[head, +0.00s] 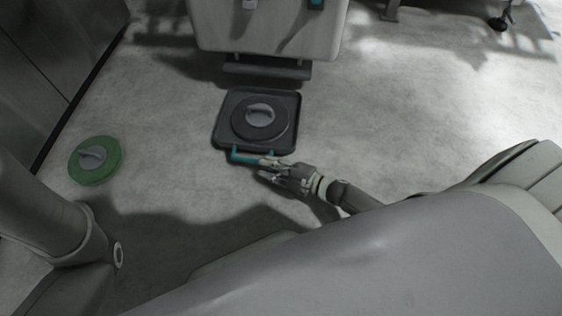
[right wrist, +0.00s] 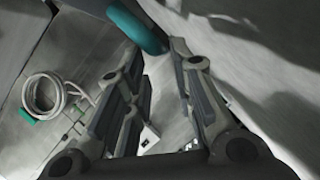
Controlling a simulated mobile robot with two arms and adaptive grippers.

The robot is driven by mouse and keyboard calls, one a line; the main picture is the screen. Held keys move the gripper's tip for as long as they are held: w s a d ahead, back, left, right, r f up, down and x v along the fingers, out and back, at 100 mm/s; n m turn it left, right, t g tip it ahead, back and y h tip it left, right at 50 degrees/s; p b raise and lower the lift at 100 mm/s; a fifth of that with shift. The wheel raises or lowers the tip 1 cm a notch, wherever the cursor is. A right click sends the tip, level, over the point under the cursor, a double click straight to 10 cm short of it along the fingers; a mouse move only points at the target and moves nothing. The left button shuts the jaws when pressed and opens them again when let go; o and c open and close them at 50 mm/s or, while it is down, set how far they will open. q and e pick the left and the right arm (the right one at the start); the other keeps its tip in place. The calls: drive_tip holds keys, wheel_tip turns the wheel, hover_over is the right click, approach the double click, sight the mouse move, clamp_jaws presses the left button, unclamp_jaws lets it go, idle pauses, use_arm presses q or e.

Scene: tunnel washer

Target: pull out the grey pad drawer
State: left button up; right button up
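The grey pad drawer (head: 218,133) is a dark, low square tray in front of the machine. A dark round pad (head: 242,124) with a light grey grip on top lies in it. Its teal handle (head: 240,158) runs along the front edge. My right gripper (head: 262,170) is at the handle's right end, with its fingers apart. In the right wrist view, the teal handle (right wrist: 136,28) reaches toward the gap between the fingertips (right wrist: 158,54); I cannot tell if they touch it. My left gripper is not in view.
A pale machine body (head: 265,28) with a dark bar (head: 266,68) below stands behind the drawer. A green round pad (head: 99,170) with a grey grip lies on the floor at left, near a dark cabinet wall (head: 50,60). The floor right of the drawer is clear.

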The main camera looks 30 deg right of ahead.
drive_tip(key=shift+v, duration=2.15)
